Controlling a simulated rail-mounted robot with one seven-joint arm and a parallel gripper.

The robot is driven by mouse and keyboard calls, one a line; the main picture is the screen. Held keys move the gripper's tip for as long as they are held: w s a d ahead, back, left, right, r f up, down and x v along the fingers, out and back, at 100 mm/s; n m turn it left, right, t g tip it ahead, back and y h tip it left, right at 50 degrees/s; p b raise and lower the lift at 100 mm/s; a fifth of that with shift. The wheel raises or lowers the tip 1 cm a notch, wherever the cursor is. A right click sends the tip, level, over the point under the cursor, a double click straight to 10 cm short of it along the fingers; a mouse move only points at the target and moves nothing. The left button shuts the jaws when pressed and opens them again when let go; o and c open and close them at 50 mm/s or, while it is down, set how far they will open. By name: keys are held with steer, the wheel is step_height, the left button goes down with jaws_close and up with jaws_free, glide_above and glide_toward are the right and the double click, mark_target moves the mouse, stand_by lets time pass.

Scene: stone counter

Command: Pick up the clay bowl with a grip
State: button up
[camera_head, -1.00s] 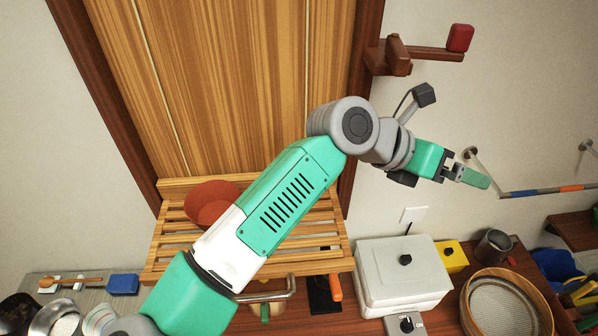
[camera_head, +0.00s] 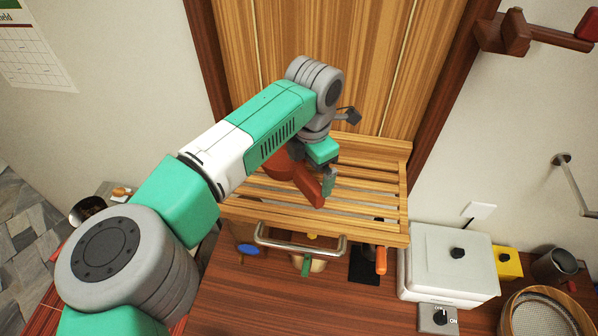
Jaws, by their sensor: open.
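The clay bowl (camera_head: 305,182), reddish brown, rests on a slatted wooden rack (camera_head: 370,190) in the head view. My arm hides part of it, mainly its upper and left side. My gripper (camera_head: 328,181) points down over the rack at the right edge of the bowl, with its green fingers close to the bowl's rim. Whether a finger touches the rim cannot be told from this angle. The gripper is open, and the bowl sits on the slats.
A metal rail (camera_head: 300,248) runs along below the rack's front. A white box (camera_head: 450,262), a yellow block (camera_head: 507,262) and a round sieve (camera_head: 545,318) stand at the right on the wooden surface. A wooden panel (camera_head: 350,60) rises behind the rack.

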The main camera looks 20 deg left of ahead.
mark_target(309, 178)
step_height(309, 178, down, 4)
steer(key=shift+r+p, duration=0.1)
steer(key=shift+p, duration=0.3)
steer(key=c, duration=1.1)
